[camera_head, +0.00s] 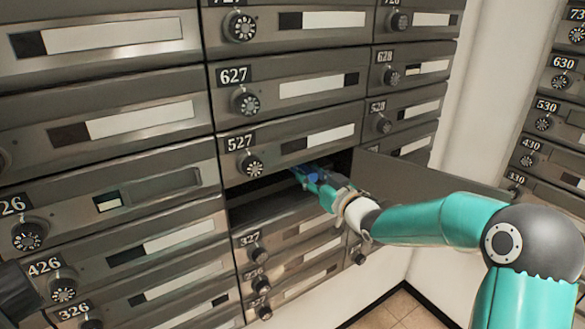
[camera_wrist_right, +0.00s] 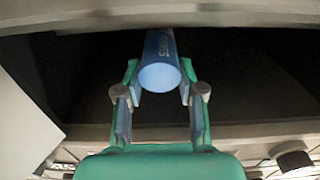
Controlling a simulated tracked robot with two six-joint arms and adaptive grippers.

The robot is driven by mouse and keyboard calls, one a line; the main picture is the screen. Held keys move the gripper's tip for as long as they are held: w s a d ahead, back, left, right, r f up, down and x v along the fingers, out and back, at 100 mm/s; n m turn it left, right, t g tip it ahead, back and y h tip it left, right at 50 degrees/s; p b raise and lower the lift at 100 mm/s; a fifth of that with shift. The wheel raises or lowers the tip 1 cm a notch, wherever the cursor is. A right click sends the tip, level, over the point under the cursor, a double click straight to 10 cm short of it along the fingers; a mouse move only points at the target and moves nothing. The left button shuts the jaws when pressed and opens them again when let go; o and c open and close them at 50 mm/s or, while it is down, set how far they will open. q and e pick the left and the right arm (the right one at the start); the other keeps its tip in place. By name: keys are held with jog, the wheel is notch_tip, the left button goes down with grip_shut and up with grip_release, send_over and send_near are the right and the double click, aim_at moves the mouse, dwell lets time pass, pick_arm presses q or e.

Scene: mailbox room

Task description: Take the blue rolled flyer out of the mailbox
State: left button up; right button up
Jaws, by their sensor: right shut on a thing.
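The blue rolled flyer (camera_wrist_right: 160,72) shows in the wrist view as a tube with pale lettering, its round end facing the camera. My right gripper (camera_wrist_right: 160,95) is shut on it, with one finger on each side of the near end. The far end of the flyer runs back under the upper edge of the opening and is hidden. In the head view my right gripper (camera_head: 308,176) is at the mouth of the open mailbox (camera_head: 262,203), below number 527. My left gripper does not clearly show.
The mailbox door (camera_head: 430,181) stands open, swung out to the right behind my right forearm. Closed boxes with round knobs surround the opening. A dark shape (camera_head: 14,294) at the lower left edge is too cut off to tell. Floor (camera_head: 400,308) shows at the bottom.

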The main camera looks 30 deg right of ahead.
jog(key=s+d+b, duration=0.1)
jog(key=s+b, duration=0.2)
jog(key=s, duration=1.7)
jog(key=shift+d, duration=0.25)
jog(key=shift+w, duration=0.1)
